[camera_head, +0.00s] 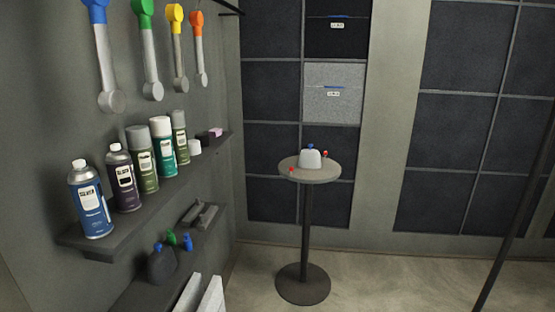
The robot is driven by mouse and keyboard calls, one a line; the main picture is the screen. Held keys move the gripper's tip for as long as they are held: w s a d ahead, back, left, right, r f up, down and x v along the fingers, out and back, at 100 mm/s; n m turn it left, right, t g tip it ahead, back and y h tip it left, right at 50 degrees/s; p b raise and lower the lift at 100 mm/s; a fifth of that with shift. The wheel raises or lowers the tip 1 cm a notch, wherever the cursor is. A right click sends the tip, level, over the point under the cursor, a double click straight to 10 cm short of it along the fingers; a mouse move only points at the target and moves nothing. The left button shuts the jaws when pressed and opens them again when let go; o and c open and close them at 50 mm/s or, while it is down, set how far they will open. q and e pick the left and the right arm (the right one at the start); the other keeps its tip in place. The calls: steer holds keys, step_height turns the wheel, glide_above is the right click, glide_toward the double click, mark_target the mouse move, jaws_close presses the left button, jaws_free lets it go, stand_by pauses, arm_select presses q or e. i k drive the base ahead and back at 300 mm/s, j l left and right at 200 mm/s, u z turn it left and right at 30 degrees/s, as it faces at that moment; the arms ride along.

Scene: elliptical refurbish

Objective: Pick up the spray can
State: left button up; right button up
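Several spray cans stand upright in a row on the upper shelf at the left. The nearest is a blue can (90,203) with a white cap. Behind it come a dark purple can (124,182), an olive green can (143,162) with a grey cap, a teal can (163,146) with a white cap, and another olive green can (180,138) at the far end. The cans overlap a little in this view. Neither of my grippers shows in the head view.
Wrenches (102,60) hang above the cans. A round table (311,174) with a pale blue-capped container (310,158) stands at the back. A dark pole (515,215) slants at right. Floor between is clear.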

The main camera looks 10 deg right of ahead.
mark_target(119, 165)
steer(key=z, duration=0.45)
steer(key=u, duration=1.25)
